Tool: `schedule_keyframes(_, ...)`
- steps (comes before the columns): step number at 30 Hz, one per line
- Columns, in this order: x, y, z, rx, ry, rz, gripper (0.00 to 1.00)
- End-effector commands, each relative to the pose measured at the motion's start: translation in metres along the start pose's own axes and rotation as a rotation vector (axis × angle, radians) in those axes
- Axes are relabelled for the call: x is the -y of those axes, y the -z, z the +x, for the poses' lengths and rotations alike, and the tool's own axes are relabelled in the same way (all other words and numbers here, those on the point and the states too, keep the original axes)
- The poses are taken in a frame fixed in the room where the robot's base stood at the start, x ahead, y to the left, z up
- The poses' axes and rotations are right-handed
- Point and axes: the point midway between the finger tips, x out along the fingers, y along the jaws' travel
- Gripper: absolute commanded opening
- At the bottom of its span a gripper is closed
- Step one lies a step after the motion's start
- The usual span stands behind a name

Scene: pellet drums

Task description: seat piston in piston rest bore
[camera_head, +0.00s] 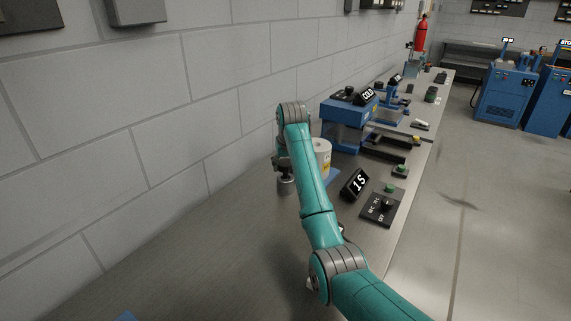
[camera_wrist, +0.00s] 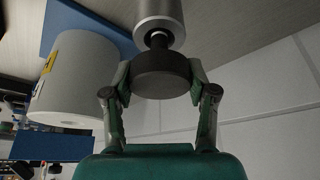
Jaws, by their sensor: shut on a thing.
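My gripper (camera_wrist: 160,76) is shut on the dark round knob of the piston (camera_wrist: 162,80) in the wrist view, one finger on each side. A short narrow neck joins the knob to a silver cylinder (camera_wrist: 158,22) at the top edge, whose far end is out of frame. In the head view, the silver cylinder (camera_head: 286,182) shows low over the bench just left of my arm, with the gripper partly hidden. I cannot make out the rest bore, or whether the silver part is in it.
A white drum (camera_head: 322,157) with a yellow label stands on a blue plate close beside the gripper; it also shows in the wrist view (camera_wrist: 80,85). A "1S" display (camera_head: 354,184), a switch panel (camera_head: 382,206) and a blue machine (camera_head: 345,118) lie right. The wall (camera_head: 150,130) is close behind.

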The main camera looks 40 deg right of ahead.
Motion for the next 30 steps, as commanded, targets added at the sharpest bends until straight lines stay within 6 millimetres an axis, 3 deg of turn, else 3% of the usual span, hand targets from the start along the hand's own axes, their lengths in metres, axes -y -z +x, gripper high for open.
schedule_keyframes(11,0.0,-0.001,0.002,0.001,0.0,0.0,0.19)
schedule_keyframes(12,0.0,-0.001,0.002,0.001,0.0,0.0,0.65)
schedule_keyframes(15,0.0,-0.001,0.002,0.001,0.0,0.0,0.86)
schedule_keyframes(25,0.0,-0.001,0.0,0.0,0.0,0.0,0.86)
schedule_keyframes(30,0.0,0.0,-0.015,-0.002,0.0,0.0,0.86)
